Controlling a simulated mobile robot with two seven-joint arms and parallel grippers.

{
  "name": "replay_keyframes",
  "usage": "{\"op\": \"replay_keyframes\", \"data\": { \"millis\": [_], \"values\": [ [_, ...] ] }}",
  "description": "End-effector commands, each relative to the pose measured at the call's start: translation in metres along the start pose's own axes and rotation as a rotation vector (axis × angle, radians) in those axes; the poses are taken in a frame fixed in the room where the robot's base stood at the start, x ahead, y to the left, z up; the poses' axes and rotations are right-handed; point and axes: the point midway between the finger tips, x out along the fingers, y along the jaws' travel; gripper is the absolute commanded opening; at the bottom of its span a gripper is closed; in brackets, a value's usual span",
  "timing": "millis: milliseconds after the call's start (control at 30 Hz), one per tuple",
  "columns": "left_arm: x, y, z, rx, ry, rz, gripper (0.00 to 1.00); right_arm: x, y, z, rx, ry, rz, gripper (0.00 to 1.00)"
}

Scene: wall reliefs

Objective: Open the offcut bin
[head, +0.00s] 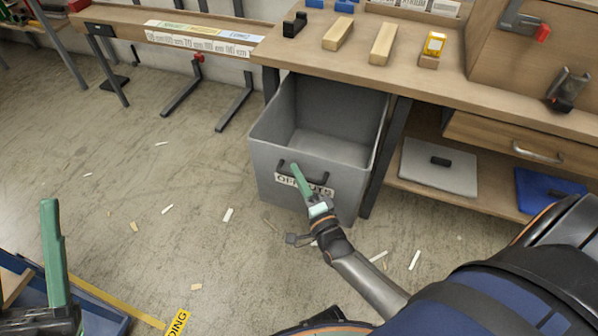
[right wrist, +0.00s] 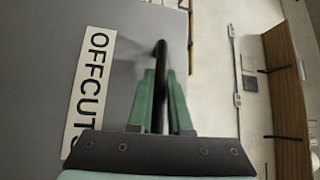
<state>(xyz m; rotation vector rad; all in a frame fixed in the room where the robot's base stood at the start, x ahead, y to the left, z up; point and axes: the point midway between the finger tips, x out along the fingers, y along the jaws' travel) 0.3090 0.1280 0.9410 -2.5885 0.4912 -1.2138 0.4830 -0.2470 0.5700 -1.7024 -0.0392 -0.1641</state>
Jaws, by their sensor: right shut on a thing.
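The grey offcut bin (head: 268,160) juts out from under the workbench, and its open top shows an empty inside. Its front carries a white "OFFCUTS" label (head: 322,189) and a black bar handle (head: 281,166). My right gripper (head: 297,170) is at that handle. In the right wrist view, the green fingers of my right gripper (right wrist: 160,88) are shut around the black handle (right wrist: 161,55), beside the label (right wrist: 92,85). My left gripper (head: 54,245) is at the lower left, away from the bin; only one green finger shows clearly.
A drawer (head: 525,140) and a shelf (head: 455,195) are right of the bin. Small scraps lie on the floor (head: 180,170). A blue-edged tray (head: 100,318) is at the lower left.

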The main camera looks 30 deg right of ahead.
Motion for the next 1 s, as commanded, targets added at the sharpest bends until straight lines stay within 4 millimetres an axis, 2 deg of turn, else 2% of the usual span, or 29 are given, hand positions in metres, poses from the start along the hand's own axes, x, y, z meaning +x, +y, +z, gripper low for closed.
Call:
{"op": "replay_keyframes", "data": {
  "millis": [100, 133, 233, 600, 833, 1000],
  "values": [
    [0.000, 0.000, 0.001, 0.000, -0.001, 0.000, 0.50, -0.001, 0.001, -0.001, -0.001, 0.001, 0.002, 0.00],
    [0.000, 0.000, 0.001, 0.000, -0.001, 0.000, 0.50, -0.001, 0.001, -0.001, -0.001, 0.001, 0.002, 0.20],
    [0.000, 0.000, 0.001, 0.000, -0.001, 0.000, 0.50, -0.001, 0.001, -0.001, -0.001, 0.001, 0.002, 0.29],
    [0.002, -0.001, 0.002, -0.003, -0.012, 0.004, 0.50, 0.001, -0.003, 0.000, 0.000, 0.000, 0.000, 0.29],
    [-0.010, 0.003, 0.056, -0.063, -0.237, -0.009, 0.50, 0.006, -0.015, 0.000, 0.000, 0.001, -0.002, 0.29],
    [-0.028, 0.009, 0.096, -0.116, -0.419, -0.019, 0.50, 0.011, -0.026, 0.000, -0.001, 0.002, -0.006, 0.29]
  ]
}}
